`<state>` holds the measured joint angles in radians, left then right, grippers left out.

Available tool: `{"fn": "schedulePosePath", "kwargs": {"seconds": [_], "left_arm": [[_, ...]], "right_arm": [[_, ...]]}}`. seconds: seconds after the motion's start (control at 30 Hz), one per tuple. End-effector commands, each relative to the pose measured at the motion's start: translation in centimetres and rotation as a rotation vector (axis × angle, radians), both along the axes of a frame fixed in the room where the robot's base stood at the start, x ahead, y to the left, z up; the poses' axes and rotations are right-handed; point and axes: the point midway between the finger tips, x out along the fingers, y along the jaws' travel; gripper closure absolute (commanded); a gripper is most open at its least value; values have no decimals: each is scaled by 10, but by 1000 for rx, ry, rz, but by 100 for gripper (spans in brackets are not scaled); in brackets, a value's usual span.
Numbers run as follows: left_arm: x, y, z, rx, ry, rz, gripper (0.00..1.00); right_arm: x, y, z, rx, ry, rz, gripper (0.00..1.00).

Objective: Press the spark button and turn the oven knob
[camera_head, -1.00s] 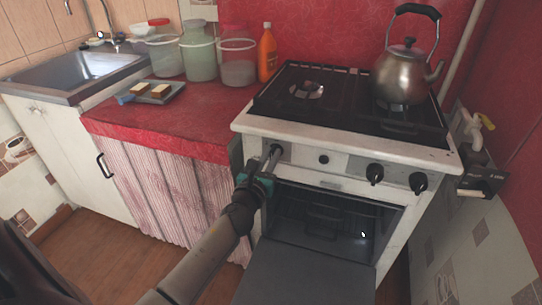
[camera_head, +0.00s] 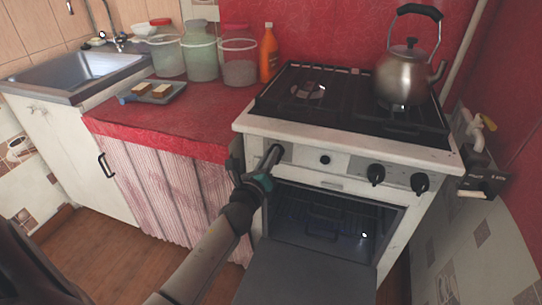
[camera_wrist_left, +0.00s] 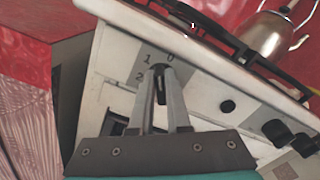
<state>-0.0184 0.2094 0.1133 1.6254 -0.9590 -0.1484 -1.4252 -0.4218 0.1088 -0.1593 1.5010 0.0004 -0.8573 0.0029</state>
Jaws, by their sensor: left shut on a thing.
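The white stove (camera_head: 350,150) has its controls along the front panel. My left gripper (camera_head: 274,156) reaches the panel's left end and is shut on the oven knob (camera_wrist_left: 160,88). In the wrist view the dark knob sits between the fingertips, partly hidden by them, with the marks 0, 1 and 2 around it. The small round black button (camera_head: 324,160), which looks like the spark button, is just right of the gripper and untouched; it also shows in the wrist view (camera_wrist_left: 228,106). My right gripper is not in view.
The oven door (camera_head: 305,275) hangs open below the gripper, with the oven cavity (camera_head: 335,222) showing. Two black burner knobs (camera_head: 376,174) are further right. A metal kettle (camera_head: 405,75) stands on the hob. The red counter (camera_head: 190,115) with several jars is left.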

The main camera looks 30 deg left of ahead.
Motion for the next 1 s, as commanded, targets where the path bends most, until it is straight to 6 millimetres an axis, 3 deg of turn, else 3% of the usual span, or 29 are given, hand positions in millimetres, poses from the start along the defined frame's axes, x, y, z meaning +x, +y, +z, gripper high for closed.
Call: {"fn": "schedulePosePath", "kwargs": {"seconds": [0.67,1.0], "left_arm": [[-1,4,-6,-628,-148,1,100],[-1,5,-9,-943,-225,1,100]], "right_arm": [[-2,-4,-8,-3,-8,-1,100],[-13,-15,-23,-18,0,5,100]]}}
